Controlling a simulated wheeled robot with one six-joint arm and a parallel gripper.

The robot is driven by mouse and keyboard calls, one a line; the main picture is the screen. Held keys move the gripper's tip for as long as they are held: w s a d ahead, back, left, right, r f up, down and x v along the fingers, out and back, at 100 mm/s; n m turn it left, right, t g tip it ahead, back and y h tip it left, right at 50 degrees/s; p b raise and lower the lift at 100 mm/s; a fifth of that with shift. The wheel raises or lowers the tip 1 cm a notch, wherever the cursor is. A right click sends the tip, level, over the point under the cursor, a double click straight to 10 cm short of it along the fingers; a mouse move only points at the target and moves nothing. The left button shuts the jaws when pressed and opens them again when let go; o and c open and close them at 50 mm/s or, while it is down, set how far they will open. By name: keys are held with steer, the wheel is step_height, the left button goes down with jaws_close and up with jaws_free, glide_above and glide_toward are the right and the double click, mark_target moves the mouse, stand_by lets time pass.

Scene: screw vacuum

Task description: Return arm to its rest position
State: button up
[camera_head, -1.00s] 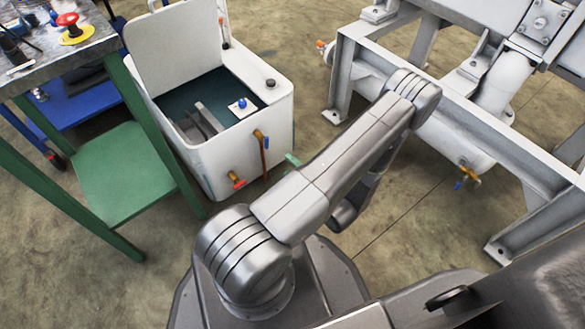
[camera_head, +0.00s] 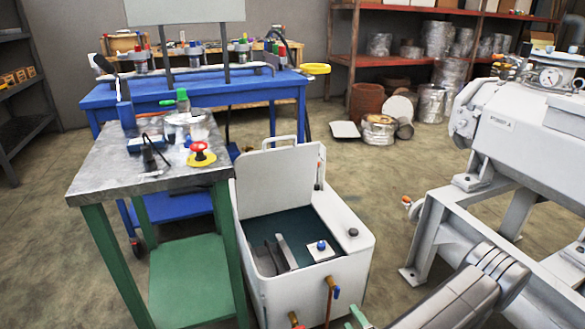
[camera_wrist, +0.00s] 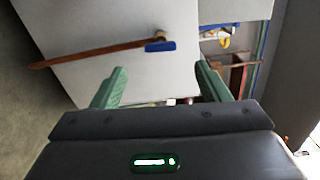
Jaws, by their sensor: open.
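My arm (camera_head: 465,295) enters at the bottom right of the head view, with a rounded grey joint beside the grey machine frame. Part of my green-fingered gripper (camera_head: 358,318) shows at the bottom edge, close to the white tank (camera_head: 355,245). In the wrist view, my gripper (camera_wrist: 160,84) has its two green fingers wide apart with nothing between them. Beyond them is a pale surface with a brown pipe (camera_wrist: 95,52) ending in a blue handle (camera_wrist: 160,46). The rest of the arm is out of view.
A green-legged metal table (camera_head: 90,190) with a red button (camera_head: 198,150) stands left of the tank. A blue workbench (camera_head: 230,92) is behind. The grey machine (camera_head: 535,135) fills the right side. Open floor (camera_head: 365,185) lies between tank and machine.

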mark_target(338, 294)
steer(key=b+x, duration=0.2)
steer(key=x, duration=0.9)
steer(key=shift+w+b, duration=0.1)
steer(key=shift+b, duration=0.2)
steer(key=p+v, duration=0.4)
steer(key=v, duration=1)
steer(key=b+x, duration=0.4)
steer(key=x, duration=1)
steer(key=shift+a+f, duration=0.1)
steer(key=shift+f, duration=0.05)
steer(key=shift+m, duration=0.8)
steer(key=m, duration=0.3)
steer(key=shift+r+m, duration=0.2)
steer(key=shift+m, duration=0.2)
steer(key=m, duration=0.3)
steer(key=m+p, duration=0.1)
steer(key=m, duration=0.1)
steer(key=m+p, duration=0.2)
steer(key=m, duration=0.1)
steer(key=shift+d+r, duration=0.2)
steer(key=shift+d, duration=0.05)
steer(key=shift+f+m+p, duration=0.1)
steer(key=shift+m+p, duration=0.65)
steer(key=shift+m, duration=0.75)
